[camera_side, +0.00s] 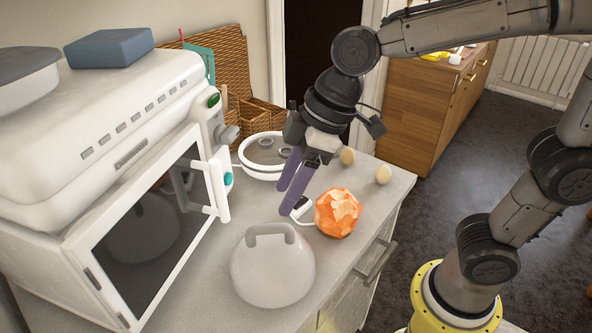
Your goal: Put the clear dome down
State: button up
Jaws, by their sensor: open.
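The clear dome (272,272), greyish and see-through with a loop handle on top, sits upright on the counter at the front. My gripper (288,200) is above the counter, up and slightly right of the dome's handle. Its two purple fingers are apart and point down, with nothing between them. The fingers do not appear to touch the dome.
A white microwave-like cooker (150,225) stands on the left. An orange faceted ball (337,212) is right of the dome. A round white lidded pan (262,172) lies behind my gripper.

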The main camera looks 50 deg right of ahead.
jog(key=s+d+f+m+t+h, duration=0.1)
jog(key=s+d+m+t+h, duration=0.1)
jog(key=s+d+m, duration=0.7)
jog(key=s+d+h, duration=0.1)
jog(key=s+d, duration=0.2)
jog(key=d, duration=0.3)
jog(key=shift+s+d+f, duration=0.15)
jog(key=shift+d+f, duration=0.15)
jog(key=shift+d, duration=0.1)
